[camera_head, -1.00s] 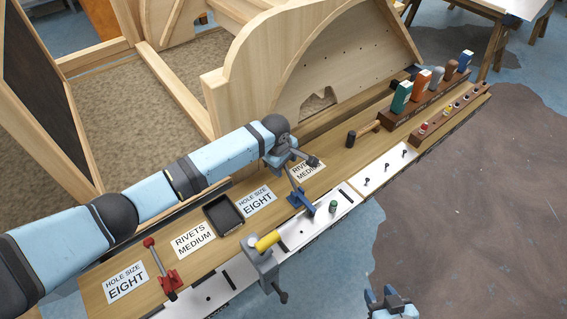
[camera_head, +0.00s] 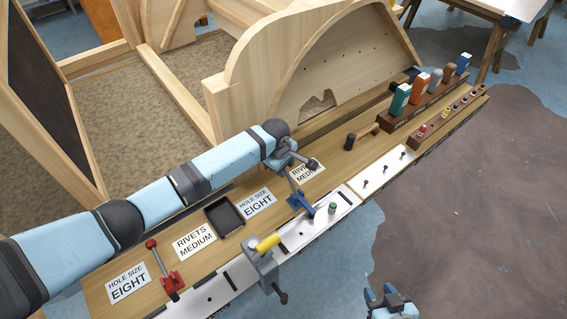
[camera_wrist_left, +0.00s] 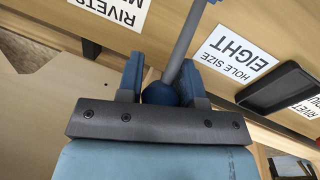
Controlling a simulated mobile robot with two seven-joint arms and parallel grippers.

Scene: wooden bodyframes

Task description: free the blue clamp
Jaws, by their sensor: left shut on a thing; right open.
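The blue clamp (camera_head: 301,204) is fixed at the bench's front strip, its grey lever standing up. My left gripper (camera_head: 287,164) is above it, shut on the lever's blue end knob. In the left wrist view the knob (camera_wrist_left: 161,94) sits between the two fingers (camera_wrist_left: 163,82), and the grey lever rod (camera_wrist_left: 184,42) runs away from it. The gripper partly hides the lever's top in the head view. My right gripper (camera_head: 390,302) is open and empty at the bottom edge, off the bench's front side.
A red clamp (camera_head: 169,280) and a yellow-handled grey clamp (camera_head: 262,262) stand along the strip. A small green-topped object (camera_head: 332,208) is close right of the blue clamp. A black tray (camera_head: 224,216), a hammer (camera_head: 361,136) and a tool rack (camera_head: 428,101) occupy the bench.

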